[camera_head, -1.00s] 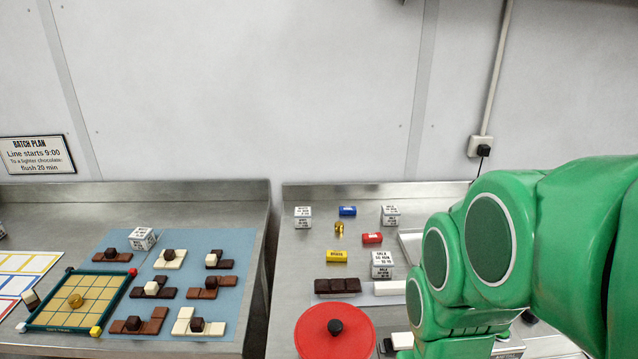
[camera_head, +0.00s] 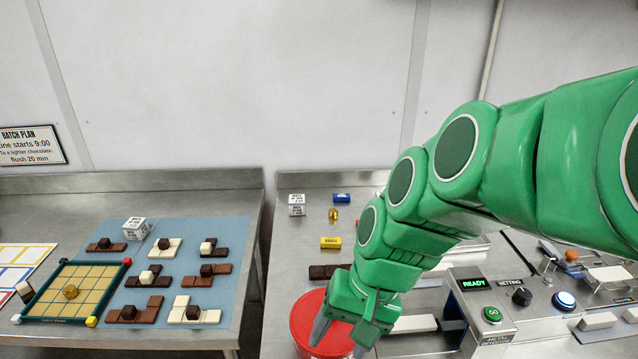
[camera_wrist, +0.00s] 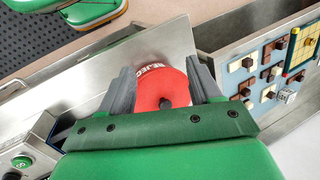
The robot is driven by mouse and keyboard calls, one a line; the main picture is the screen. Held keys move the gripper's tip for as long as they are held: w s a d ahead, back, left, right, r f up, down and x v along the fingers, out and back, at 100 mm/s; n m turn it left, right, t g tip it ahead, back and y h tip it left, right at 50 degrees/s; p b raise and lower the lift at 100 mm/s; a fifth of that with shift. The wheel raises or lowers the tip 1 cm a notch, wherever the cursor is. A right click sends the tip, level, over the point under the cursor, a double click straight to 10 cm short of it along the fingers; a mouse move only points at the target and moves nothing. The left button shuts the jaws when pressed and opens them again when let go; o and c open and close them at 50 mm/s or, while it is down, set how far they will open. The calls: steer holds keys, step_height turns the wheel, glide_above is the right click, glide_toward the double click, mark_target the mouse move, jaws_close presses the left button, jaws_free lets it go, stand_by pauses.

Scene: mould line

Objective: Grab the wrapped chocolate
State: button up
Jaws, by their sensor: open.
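A small shiny gold piece (camera_head: 333,214), which looks foil-wrapped, stands on the right steel table in the head view. A blue labelled piece (camera_head: 342,198) lies behind it and a yellow labelled piece (camera_head: 331,243) in front of it. I cannot tell for certain which is the wrapped chocolate. My gripper (camera_head: 340,338) is open and empty, pointing down over the red round lid (camera_head: 306,322), well in front of these pieces. In the wrist view my open gripper (camera_wrist: 158,68) has the red lid (camera_wrist: 160,88) between its fingers, seemingly below them. The gold piece is not visible there.
A dark chocolate bar (camera_head: 326,272) lies behind the lid. A control panel (camera_head: 487,300) is at right. The left table holds a blue mat (camera_head: 235,255) with chocolates and a framed board (camera_head: 45,308). A gap separates the tables.

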mark_target(335, 211)
steer(key=w+a+r+m+t+y, duration=0.1)
steer(key=w+a+r+m+y, duration=0.1)
steer(key=w+a, duration=0.35)
steer(key=w+a+r+m+t+y, duration=0.1)
steer(key=w+a+r+m+y, duration=0.15)
steer(key=w, duration=0.55)
steer(key=w+r+m+t+y, duration=0.3)
steer(key=w+m, duration=0.4)
steer(key=w, duration=0.9)
steer(key=w+d+f+m+t, duration=0.2)
steer(key=w+d+m, duration=0.15)
steer(key=w, duration=0.25)
steer(key=w+d+f+m+t, duration=0.2)
steer(key=w+m, duration=0.2)
steer(key=w, duration=0.1)
steer(key=w+d+f+m+t+h, duration=0.3)
steer(key=w+d+f+m+h, duration=0.1)
steer(key=w+d+f+m, duration=0.65)
steer(key=shift+n, duration=0.85)
steer(key=f, duration=0.5)
steer(key=d+f, duration=0.1)
steer(key=f, duration=0.2)
steer(key=shift+s+d, duration=0.1)
steer(key=shift+s, duration=0.3)
steer(key=shift+x, duration=3.75)
steer(key=shift+d, duration=0.1)
steer(key=shift+c, duration=0.3)
